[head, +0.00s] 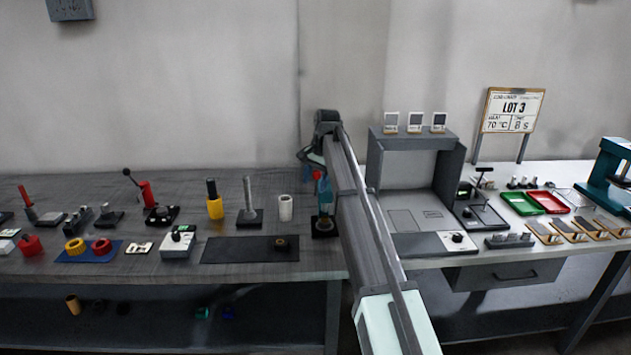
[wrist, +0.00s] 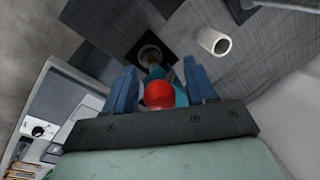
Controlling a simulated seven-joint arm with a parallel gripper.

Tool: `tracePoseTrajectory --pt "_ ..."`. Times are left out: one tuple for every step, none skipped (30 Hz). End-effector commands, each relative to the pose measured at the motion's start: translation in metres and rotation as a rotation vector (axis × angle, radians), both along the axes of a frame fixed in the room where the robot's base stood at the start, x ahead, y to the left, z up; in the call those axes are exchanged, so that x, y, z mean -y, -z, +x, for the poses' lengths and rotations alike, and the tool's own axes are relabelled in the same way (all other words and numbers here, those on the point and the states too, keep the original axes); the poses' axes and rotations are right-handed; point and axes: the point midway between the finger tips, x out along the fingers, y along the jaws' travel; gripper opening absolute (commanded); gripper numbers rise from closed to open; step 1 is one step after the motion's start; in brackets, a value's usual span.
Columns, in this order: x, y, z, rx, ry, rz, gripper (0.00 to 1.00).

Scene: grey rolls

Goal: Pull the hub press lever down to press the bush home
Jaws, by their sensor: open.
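The hub press (head: 325,196) is a small teal press on a black base at the right end of the dark bench, partly hidden behind my arm. Its lever ends in a red ball knob (head: 317,174). In the wrist view the red knob (wrist: 160,94) shows between the two blue fingers of my gripper (wrist: 161,82), which are apart with gaps on both sides. The black base (wrist: 150,54) lies beyond it, with a round fitting on it; the bush cannot be made out. In the head view my gripper (head: 312,160) is at the knob, mostly hidden by the arm.
A white hollow cylinder (head: 285,207) stands left of the press, also in the wrist view (wrist: 214,41). A dark mat (head: 240,250) lies in front. A grey post on a base (head: 250,205) and a yellow cylinder (head: 214,205) stand further left. A grey open-fronted booth (head: 410,165) stands right of my arm.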

Motion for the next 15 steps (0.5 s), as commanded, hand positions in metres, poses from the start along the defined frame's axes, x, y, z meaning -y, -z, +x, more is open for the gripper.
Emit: tracePoseTrajectory --pt "-0.0002 0.0014 0.0 0.0 0.0 0.0 0.56" --pt "-0.0003 0.0018 0.0001 0.0 0.0 0.0 0.56" --pt "-0.0004 0.002 0.0001 0.0 0.0 0.0 0.56" --pt "-0.0003 0.0021 0.0002 0.0 0.0 0.0 0.56" --pt "-0.0003 0.0021 0.0002 0.0 0.0 0.0 0.56" --pt "-0.0003 0.002 0.0002 0.0 0.0 0.0 0.56" --pt "-0.0003 0.002 0.0002 0.0 0.0 0.0 0.56" --pt "-0.0002 0.0019 0.0002 0.0 0.0 0.0 0.56" --pt "-0.0002 0.0019 0.0002 0.0 0.0 0.0 0.56" --pt "-0.0003 0.0019 0.0002 0.0 0.0 0.0 0.53" --pt "-0.0002 0.0018 0.0001 0.0 0.0 0.0 0.5" --pt "-0.0002 0.0018 0.0001 0.0 0.0 0.0 0.46" --pt "-0.0002 0.0018 0.0001 0.0 0.0 0.0 0.44" --pt "-0.0002 0.0018 0.0001 0.0 0.0 0.0 0.41" --pt "-0.0002 0.0017 0.0001 0.0 0.0 0.0 0.37"
